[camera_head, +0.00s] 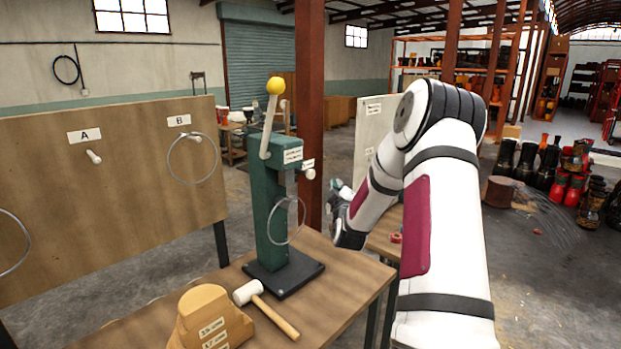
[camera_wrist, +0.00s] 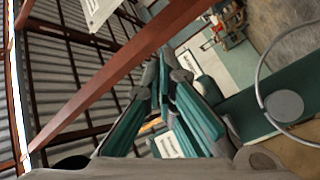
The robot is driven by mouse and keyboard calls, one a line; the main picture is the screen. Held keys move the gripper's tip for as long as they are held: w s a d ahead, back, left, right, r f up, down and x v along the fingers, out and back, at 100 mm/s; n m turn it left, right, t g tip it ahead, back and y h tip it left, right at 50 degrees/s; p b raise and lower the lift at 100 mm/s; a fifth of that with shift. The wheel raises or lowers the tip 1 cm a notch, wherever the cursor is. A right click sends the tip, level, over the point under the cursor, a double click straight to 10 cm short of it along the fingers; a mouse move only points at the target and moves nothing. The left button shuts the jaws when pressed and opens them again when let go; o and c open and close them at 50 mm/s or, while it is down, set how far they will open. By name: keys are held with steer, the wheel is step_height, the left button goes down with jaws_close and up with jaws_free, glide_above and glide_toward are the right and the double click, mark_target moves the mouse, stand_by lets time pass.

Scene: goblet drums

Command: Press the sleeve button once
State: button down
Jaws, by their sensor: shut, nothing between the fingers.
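A green press (camera_head: 268,205) with a tall lever and yellow knob (camera_head: 276,86) stands upright on a black base on the wooden table. A pale round knob (camera_head: 310,174) sticks out of its right side below a small label. I cannot read that label or tell for sure which part is the sleeve button. A metal ring (camera_head: 287,221) hangs on the press front. My gripper is right of the press, largely hidden behind my arm in the head view. In the wrist view my gripper (camera_wrist: 164,62) has its teal-padded fingers converging at the tips, shut and empty.
A white mallet (camera_head: 250,291) and a labelled wooden block (camera_head: 206,318) lie on the table (camera_head: 345,285). A pegboard (camera_head: 110,215) with pegs A and B stands behind on the left. A red post (camera_head: 310,110) rises behind the press. Drums stand far right.

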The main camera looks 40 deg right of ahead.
steer(key=w+b, duration=0.3)
steer(key=w, duration=0.3)
steer(key=shift+w+a, duration=0.2)
steer(key=shift+a, duration=0.05)
stand_by(1.2)
steer(key=shift+w+b, duration=0.4)
steer(key=shift+w+a+b, duration=0.15)
steer(key=shift+w+b, duration=0.5)
steer(key=shift+w, duration=0.3)
stand_by(1.1)
steer(key=shift+s, duration=0.15)
steer(key=shift+s+p, duration=0.55)
steer(key=shift+s, duration=0.65)
